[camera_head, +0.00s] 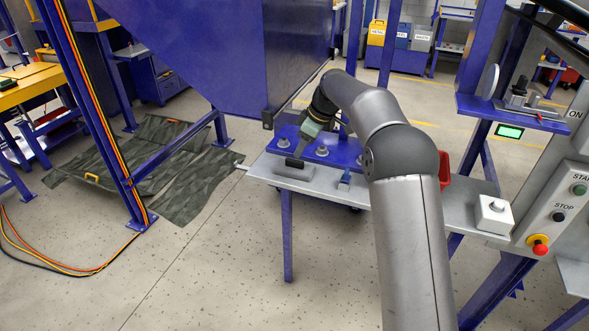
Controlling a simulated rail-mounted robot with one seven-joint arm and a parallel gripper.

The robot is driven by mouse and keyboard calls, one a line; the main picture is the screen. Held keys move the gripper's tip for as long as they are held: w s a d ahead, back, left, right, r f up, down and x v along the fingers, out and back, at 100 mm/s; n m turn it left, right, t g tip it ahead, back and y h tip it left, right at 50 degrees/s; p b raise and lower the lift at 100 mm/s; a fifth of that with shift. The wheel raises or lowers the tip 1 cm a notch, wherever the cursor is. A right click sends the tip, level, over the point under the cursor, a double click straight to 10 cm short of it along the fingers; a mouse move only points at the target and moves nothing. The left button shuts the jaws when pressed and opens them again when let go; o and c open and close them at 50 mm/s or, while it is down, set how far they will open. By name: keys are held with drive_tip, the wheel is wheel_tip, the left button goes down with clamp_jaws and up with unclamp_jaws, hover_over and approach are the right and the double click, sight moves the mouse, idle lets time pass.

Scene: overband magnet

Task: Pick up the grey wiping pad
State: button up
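The grey wiping pad (294,173) lies near the front left of the grey metal shelf, as a low grey block. My gripper (295,161) reaches down from the upper right, with its dark lower end at the top of the pad. It is small and seen from behind, so I cannot tell whether the fingers are shut on the pad, touching it or just above it. The pad appears to rest on the shelf.
The grey shelf (465,213) carries a small blue-grey tool (344,180) right of the pad and a white box with a knob (494,213). A bolted blue plate (345,151) lies behind the pad. The blue hopper (215,50) rises at the back left.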

sight(295, 160)
drive_tip(key=shift+s+p+x, duration=0.1)
drive_tip(key=shift+p+x, duration=0.15)
drive_tip(key=shift+x, duration=1.15)
drive_tip(key=shift+s+p+x, duration=0.15)
drive_tip(key=shift+p+x, duration=0.1)
drive_tip(key=shift+x, duration=1.15)
drive_tip(key=shift+c, duration=0.4)
clamp_jaws()
